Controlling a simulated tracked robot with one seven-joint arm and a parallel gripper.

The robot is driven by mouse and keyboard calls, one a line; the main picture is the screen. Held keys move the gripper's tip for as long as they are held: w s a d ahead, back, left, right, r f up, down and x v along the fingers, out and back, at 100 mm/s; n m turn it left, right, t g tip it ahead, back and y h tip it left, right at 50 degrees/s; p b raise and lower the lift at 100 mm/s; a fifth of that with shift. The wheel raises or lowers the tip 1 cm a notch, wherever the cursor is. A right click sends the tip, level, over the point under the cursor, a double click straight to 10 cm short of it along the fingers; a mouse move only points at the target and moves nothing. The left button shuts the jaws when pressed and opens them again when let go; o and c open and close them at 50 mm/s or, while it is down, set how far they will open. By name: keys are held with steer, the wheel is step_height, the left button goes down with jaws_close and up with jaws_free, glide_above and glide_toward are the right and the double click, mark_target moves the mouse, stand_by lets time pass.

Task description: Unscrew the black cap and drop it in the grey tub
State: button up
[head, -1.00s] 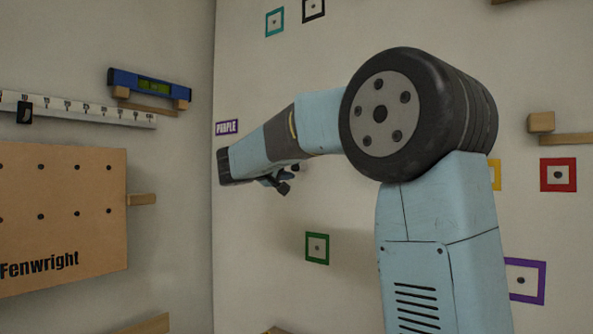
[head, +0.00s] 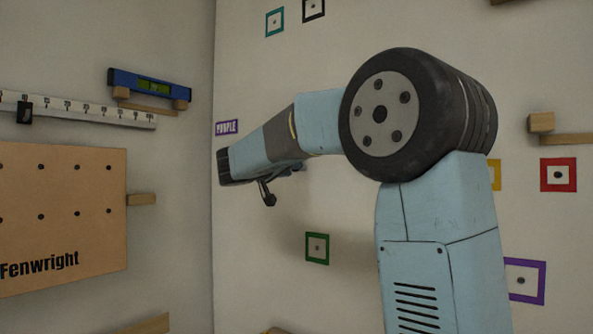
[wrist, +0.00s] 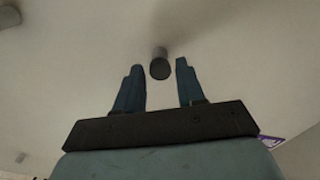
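In the wrist view a dark round-ended cylinder (wrist: 160,68), which looks like the black cap, stands out from the pale wall. My gripper (head: 268,196) is open, and the cylinder shows between its two fingertips with a gap on each side. I cannot tell how deep between the fingers it sits. Nothing is held. In the head view my arm hides the cap, and my gripper is partly hidden behind my wrist. The grey tub is not in view.
In the wrist view another grey-dark cylinder (wrist: 8,17) is at the top left. A purple label (head: 227,127) is on the wall beside my wrist. Green (head: 317,248) and red (head: 558,175) square frames mark the wall. A Fenwright board (head: 60,220) hangs at left.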

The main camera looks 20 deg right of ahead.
steer(key=c, duration=0.7)
steer(key=n, duration=0.5)
steer(key=n, duration=0.5)
steer(key=shift+s, duration=0.1)
stand_by(0.4)
steer(key=shift+n, duration=0.3)
steer(key=n, duration=0.4)
steer(key=shift+a+r+n, duration=0.1)
steer(key=shift+n, duration=0.3)
